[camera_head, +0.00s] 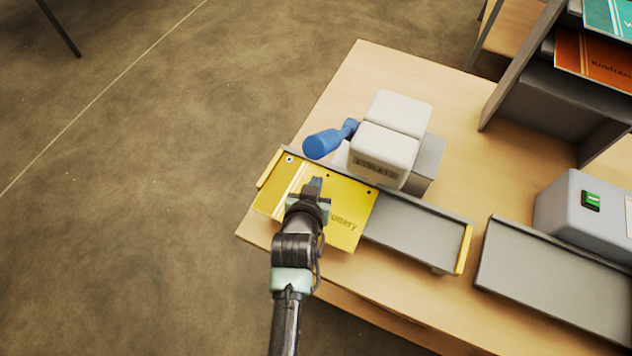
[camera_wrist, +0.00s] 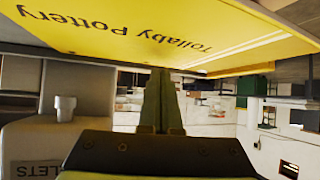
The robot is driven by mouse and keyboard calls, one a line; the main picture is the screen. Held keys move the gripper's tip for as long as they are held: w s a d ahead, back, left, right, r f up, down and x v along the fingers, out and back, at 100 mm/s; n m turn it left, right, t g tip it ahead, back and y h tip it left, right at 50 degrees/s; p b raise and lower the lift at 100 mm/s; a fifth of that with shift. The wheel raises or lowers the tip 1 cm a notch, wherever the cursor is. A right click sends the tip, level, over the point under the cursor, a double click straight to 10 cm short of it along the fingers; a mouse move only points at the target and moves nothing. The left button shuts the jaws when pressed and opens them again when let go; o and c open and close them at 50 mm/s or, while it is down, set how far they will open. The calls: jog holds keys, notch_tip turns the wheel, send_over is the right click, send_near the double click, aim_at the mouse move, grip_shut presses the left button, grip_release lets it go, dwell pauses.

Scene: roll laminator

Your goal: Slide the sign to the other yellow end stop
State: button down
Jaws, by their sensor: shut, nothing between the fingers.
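The yellow sign (camera_head: 345,215) lies flat on the left part of a grey guide tray (camera_head: 410,222). Its left edge is at or very near the left yellow end stop (camera_head: 268,169); I cannot tell whether they touch. The right yellow end stop (camera_head: 464,249) is at the tray's far right, with bare tray between. Dark holes show along the sign's back edge. My gripper (camera_head: 316,184) is shut and empty over the sign's middle; contact is unclear. In the wrist view the closed fingers (camera_wrist: 160,100) show below the sign (camera_wrist: 150,35), which reads "Tollaby Pottery".
A pale press (camera_head: 385,150) with a blue lever (camera_head: 325,141) stands behind the tray, close to the sign's back edge. A grey machine (camera_head: 580,215) with a green switch and a grey feed tray (camera_head: 550,280) are at right. A dark rack (camera_head: 550,100) holds signs behind.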

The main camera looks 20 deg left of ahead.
jog(key=shift+w+f+p, duration=0.15)
jog(key=shift+f+p, duration=0.15)
jog(key=shift+f, duration=0.2)
jog(key=shift+f+b, duration=0.3)
jog(key=shift+b, duration=0.1)
jog(key=shift+s+f, duration=0.1)
jog(key=shift+s, duration=0.1)
jog(key=shift+s+d+f, duration=0.15)
jog(key=shift+s, duration=0.1)
jog(key=shift+r+p, duration=0.8)
jog(key=shift+r, duration=0.05)
jog(key=shift+w+f, duration=0.1)
